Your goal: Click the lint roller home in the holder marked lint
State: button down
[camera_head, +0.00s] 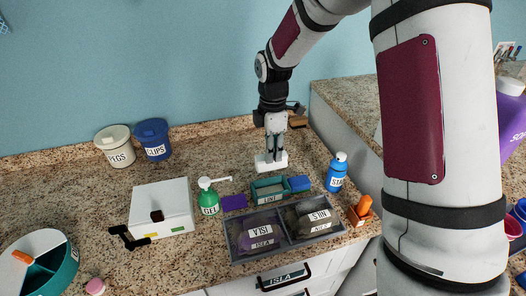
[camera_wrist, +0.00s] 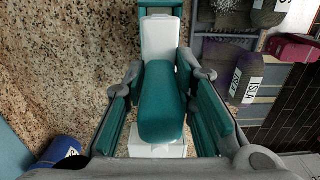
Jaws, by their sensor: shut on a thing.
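The lint roller (camera_wrist: 162,105), a teal rounded body with white parts at both ends, lies between the two fingers of my gripper (camera_wrist: 163,112) in the wrist view. My gripper is shut on it. In the head view my gripper (camera_head: 271,150) points down, with a white piece (camera_head: 271,162) at its tip, behind a small teal holder (camera_head: 269,190). The holder's front label is too small to read surely. A teal edge (camera_wrist: 160,4) shows past the roller's far white end in the wrist view. I cannot tell whether the roller touches the holder.
A grey divided tray (camera_head: 285,249) with labelled bundles stands in front. A blue block (camera_head: 299,183) and a blue bottle (camera_head: 337,172) are at the right.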

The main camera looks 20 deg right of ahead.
jog(key=shift+f+b, duration=1.2)
jog(key=shift+f, duration=3.5)
jog(key=shift+f, duration=0.95)
jog(key=c, duration=1.2)
grip_release()
jog(key=shift+c, duration=0.2)
jog(key=shift+r, duration=0.1)
